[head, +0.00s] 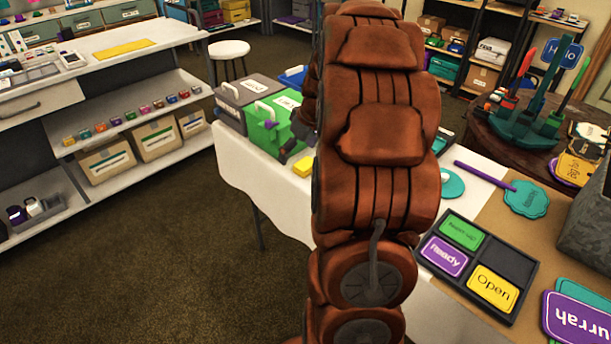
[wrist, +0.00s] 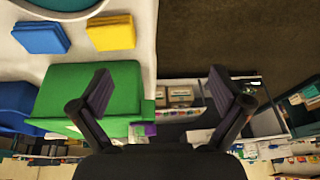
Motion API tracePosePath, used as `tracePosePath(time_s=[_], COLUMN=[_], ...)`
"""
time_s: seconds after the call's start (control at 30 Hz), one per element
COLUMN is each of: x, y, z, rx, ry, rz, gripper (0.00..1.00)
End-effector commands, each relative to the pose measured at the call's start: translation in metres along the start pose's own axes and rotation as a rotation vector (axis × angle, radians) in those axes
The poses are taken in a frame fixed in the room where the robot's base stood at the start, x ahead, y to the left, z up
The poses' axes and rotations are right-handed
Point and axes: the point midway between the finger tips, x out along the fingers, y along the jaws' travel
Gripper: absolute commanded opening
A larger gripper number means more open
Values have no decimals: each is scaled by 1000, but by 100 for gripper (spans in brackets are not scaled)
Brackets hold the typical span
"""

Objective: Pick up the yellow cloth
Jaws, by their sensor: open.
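The yellow cloth (wrist: 110,32) lies folded flat on the white table in the wrist view, next to a folded blue cloth (wrist: 40,37). In the head view the yellow cloth (head: 303,167) is partly hidden behind my arm, near the table's front edge. My gripper (wrist: 162,88) is open and empty, its two fingers spread wide. The cloth is beyond the fingertips, up and to the left in the wrist view, and not between them. In the head view my arm hides most of the gripper.
A green bin (head: 263,122) stands on the white table (head: 262,178) close to the cloth, with a grey bin (head: 236,92) and a blue bin (head: 292,76) near it. A tray (head: 508,246) of signs lies at the right. The floor at the left is clear.

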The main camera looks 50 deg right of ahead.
Motion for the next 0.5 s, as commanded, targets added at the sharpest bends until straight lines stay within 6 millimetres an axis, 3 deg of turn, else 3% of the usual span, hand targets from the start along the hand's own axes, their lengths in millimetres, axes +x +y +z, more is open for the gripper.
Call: tracePosePath(time_s=[0.03,0.1,0.2,0.5], x=[10,15,20,40], y=[21,43,62,72], z=[4,7,10,10], rx=[7,3,0,-4], ry=[16,33,46,52], rz=[16,34,50,55], gripper=[100,100,100,100])
